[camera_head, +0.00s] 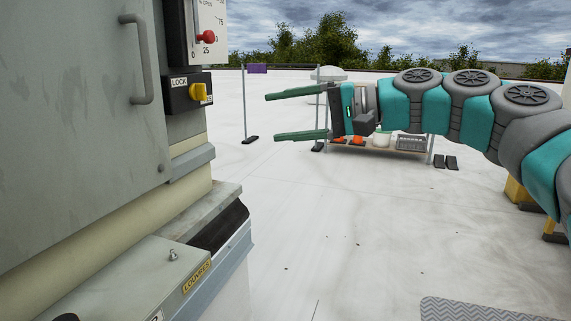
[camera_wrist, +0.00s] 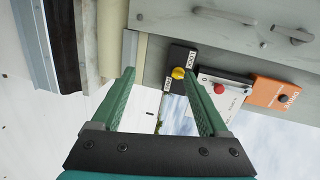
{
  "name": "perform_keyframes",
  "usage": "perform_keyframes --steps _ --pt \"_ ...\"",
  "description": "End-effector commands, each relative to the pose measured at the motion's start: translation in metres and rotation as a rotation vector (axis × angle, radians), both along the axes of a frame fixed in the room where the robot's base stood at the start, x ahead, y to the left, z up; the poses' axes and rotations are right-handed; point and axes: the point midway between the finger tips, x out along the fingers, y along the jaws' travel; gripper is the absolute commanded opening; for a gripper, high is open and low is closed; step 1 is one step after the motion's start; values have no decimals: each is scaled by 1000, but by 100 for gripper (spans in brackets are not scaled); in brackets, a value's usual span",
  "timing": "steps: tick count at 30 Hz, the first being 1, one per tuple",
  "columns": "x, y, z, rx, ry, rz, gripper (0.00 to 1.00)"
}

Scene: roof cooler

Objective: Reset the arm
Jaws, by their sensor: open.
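My gripper (camera_head: 298,114) is open and empty, with two green fingers spread one above the other, pointing left in the head view. My teal and grey arm reaches in from the right edge, roughly level. In the wrist view my gripper (camera_wrist: 160,100) shows its two fingers apart with nothing between them. The fingertips are apart from the grey cabinet (camera_head: 75,110) at the left, with open space between in the head view.
The cabinet carries a yellow lock knob (camera_head: 199,93), a red-handled dial (camera_head: 207,37) and a handle (camera_head: 137,60). A box labelled LOUVRES (camera_head: 150,285) sits low. A bench (camera_head: 385,149) with items stands behind my arm. A grey mat (camera_head: 490,309) lies front right; the white roof between is mostly clear.

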Motion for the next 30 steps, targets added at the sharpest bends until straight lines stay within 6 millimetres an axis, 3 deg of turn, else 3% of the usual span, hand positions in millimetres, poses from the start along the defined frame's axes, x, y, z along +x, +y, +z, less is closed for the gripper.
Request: perform_keyframes --steps 7,11,14,20,24,30 --pt "-53 30 -45 -218 -21 66 78" --pt "-94 41 -98 -414 -19 114 78" --pt "-128 36 -150 -587 -5 147 78" --pt "-195 -11 -252 -921 74 201 78" --pt "-245 -64 -313 -1126 174 231 78" --pt "-308 -126 -363 -1307 313 263 78"
